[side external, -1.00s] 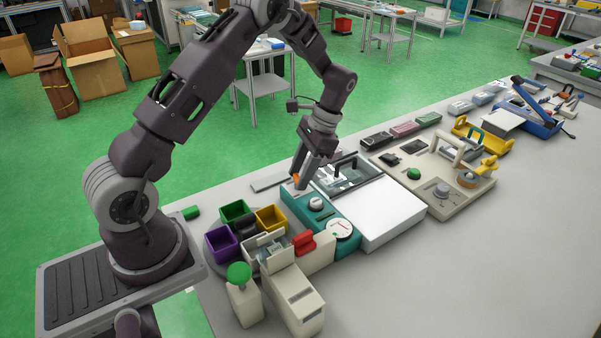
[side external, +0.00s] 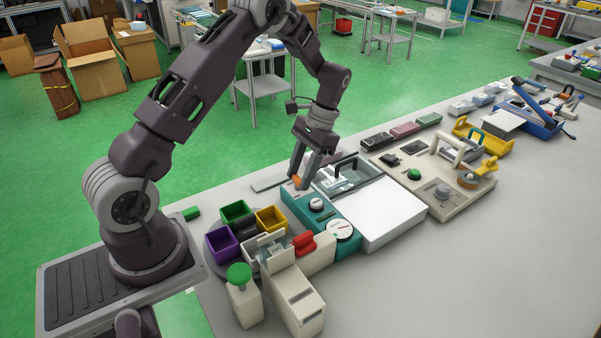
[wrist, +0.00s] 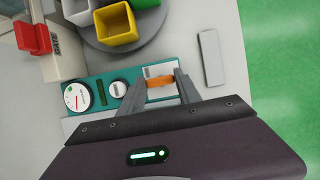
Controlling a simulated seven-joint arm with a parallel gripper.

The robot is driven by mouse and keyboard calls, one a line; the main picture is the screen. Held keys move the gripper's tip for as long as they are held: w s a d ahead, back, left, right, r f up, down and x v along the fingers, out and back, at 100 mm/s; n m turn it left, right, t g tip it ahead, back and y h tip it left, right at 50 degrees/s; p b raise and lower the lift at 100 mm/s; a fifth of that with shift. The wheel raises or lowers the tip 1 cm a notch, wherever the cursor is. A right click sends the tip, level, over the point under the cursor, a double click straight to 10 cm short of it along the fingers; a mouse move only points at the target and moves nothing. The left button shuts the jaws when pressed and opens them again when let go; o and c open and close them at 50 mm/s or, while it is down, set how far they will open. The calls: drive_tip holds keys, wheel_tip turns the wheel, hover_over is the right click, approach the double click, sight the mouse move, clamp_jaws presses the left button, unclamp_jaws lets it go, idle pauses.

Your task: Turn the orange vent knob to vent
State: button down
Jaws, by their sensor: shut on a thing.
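The orange vent knob (wrist: 159,82) sits at one end of the teal control panel (wrist: 101,77). My gripper (wrist: 160,88) is shut on the knob, with one finger on each side of it in the wrist view. In the side external view my gripper (side external: 297,180) points down at the knob (side external: 296,182) at the far left end of the teal panel (side external: 324,222). A light label plate lies beside the knob; its markings are too small to read.
The panel also carries a dark-and-white knob (side external: 316,204) and a round gauge (side external: 340,230). A white-lidded box (side external: 385,215) adjoins it. Purple (side external: 222,243), green (side external: 236,212) and yellow (side external: 271,218) bins stand nearby. A flat grey bar (wrist: 211,58) lies on the bench.

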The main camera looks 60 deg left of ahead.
drive_tip(key=c, duration=0.8)
unclamp_jaws()
drive_tip(key=shift+c, duration=0.2)
drive_tip(key=v, duration=0.7)
drive_tip(key=shift+r, duration=0.1)
wheel_tip(320, 180, up, 6)
drive_tip(key=t, duration=0.2)
hover_over(311, 191)
drive_tip(key=s+d+r+t, duration=0.2)
drive_tip(key=s+d+r, duration=0.35)
drive_tip(key=r, duration=0.25)
drive_tip(key=s+d+r+t, duration=0.1)
drive_tip(key=s+d+t, duration=0.2)
drive_tip(key=s, duration=0.5)
drive_tip(key=s+d+t, duration=0.3)
drive_tip(key=s, duration=0.6)
drive_tip(key=shift+s+r, duration=0.15)
drive_tip(key=shift+r, duration=0.25)
